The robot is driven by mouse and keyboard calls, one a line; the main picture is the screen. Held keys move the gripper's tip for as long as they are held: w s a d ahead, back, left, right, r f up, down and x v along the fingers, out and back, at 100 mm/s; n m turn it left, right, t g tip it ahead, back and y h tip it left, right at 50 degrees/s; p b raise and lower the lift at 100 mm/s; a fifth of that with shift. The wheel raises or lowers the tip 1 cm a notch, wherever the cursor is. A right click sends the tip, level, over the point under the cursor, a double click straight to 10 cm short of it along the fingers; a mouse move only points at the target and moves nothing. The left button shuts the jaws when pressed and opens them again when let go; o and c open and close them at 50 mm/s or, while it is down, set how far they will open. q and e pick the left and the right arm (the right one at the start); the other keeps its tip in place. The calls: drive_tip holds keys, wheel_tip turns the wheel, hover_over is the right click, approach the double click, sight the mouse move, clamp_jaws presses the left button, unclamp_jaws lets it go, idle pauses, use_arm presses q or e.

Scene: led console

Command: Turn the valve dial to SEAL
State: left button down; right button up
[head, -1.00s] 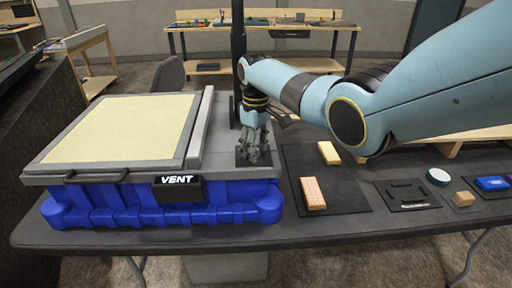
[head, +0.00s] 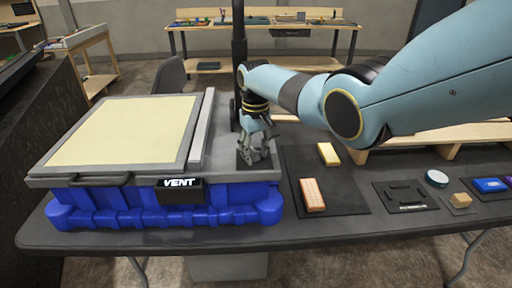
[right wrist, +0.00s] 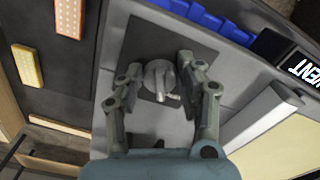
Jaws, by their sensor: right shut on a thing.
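The valve dial (right wrist: 158,82) is a small grey metal knob with a pointer bar on a dark square plate (right wrist: 200,42), seen in the right wrist view. My right gripper (right wrist: 160,66) is around the dial, one finger on each side, shut on it. In the head view my right gripper (head: 256,155) points down onto the plate at the right end of the console (head: 105,178), and its fingers hide the dial. The console's black display (head: 179,190) reads VENT. My left gripper is not in view.
The console has a blue base (head: 130,212) and a pale yellow panel (head: 125,130). Right of it, a dark mat (head: 335,190) holds an orange block (head: 312,194) and a yellow block (head: 328,154). Further right lie a black tray (head: 405,196) and a round white-topped piece (head: 437,178).

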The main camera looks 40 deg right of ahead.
drive_tip(key=m+p, duration=0.1)
drive_tip(key=m, duration=0.2)
drive_tip(key=shift+a+m, duration=0.15)
drive_tip(key=shift+m, duration=0.25)
drive_tip(key=m, duration=0.2)
drive_tip(key=shift+w+a+m, duration=0.1)
drive_tip(key=shift+m, duration=0.2)
drive_tip(key=m, duration=0.3)
drive_tip(key=shift+w+a+m+p, duration=0.1)
drive_tip(key=shift+w+m+p, duration=0.05)
drive_tip(key=shift+m+p, duration=0.2)
drive_tip(key=shift+w+m, duration=0.1)
drive_tip(key=shift+m, duration=1.75)
drive_tip(key=o, duration=1)
wheel_tip(320, 180, up, 12)
